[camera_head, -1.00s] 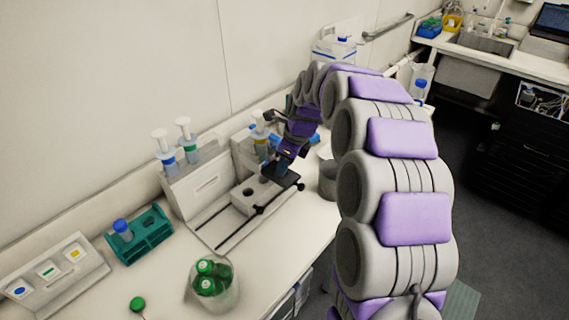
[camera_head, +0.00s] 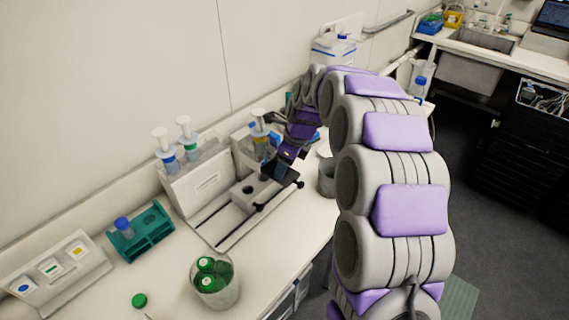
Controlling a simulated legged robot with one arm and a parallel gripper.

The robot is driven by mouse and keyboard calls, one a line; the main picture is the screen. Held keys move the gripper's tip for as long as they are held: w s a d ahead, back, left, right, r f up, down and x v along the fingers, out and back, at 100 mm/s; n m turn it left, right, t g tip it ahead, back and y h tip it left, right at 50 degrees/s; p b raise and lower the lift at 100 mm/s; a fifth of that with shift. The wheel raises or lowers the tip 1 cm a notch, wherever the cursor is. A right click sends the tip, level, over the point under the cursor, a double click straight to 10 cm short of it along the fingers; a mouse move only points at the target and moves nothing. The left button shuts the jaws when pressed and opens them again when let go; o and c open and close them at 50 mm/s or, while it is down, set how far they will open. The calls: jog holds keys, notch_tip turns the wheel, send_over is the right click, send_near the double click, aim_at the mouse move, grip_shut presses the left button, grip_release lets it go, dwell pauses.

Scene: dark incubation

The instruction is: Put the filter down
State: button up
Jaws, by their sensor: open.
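My gripper (camera_head: 281,174) is at the end of my arm, over the right end of the white bench device with two rails. Its dark fingers are open, and they are small and partly covered by my arm's wrist. A white block (camera_head: 241,194) with a dark round hole sits on the device just left of my gripper. I cannot make out a filter for certain, either between the fingers or on the block. Plunger-topped tubes with blue and green bands (camera_head: 165,147) stand in a white rack (camera_head: 197,186) behind the device.
A teal rack (camera_head: 146,238) with a blue-capped tube, a jar of green caps (camera_head: 213,286) and a loose green cap (camera_head: 139,300) are on the left of the bench. A grey round container (camera_head: 327,178) stands right of my gripper.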

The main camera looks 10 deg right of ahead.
jog(key=shift+r+b, duration=0.3)
jog(key=shift+b, duration=0.25)
jog(key=p+v, duration=0.3)
jog(key=v, duration=1)
jog(key=s+a+f+n+g+h, duration=0.1)
jog(key=s+f+n, duration=0.1)
jog(key=s+n, duration=0.6)
jog(key=s+a+f+n+g, duration=0.1)
jog(key=s+f+n, duration=0.2)
jog(key=s+n, duration=0.5)
jog(key=s+a+f+n+g+h, duration=0.1)
jog(key=s+n, duration=0.8)
jog(key=s, duration=1.5)
jog(key=shift+a+f+g+h, duration=0.25)
jog(key=shift+f+g+h, duration=0.05)
jog(key=shift+f, duration=0.5)
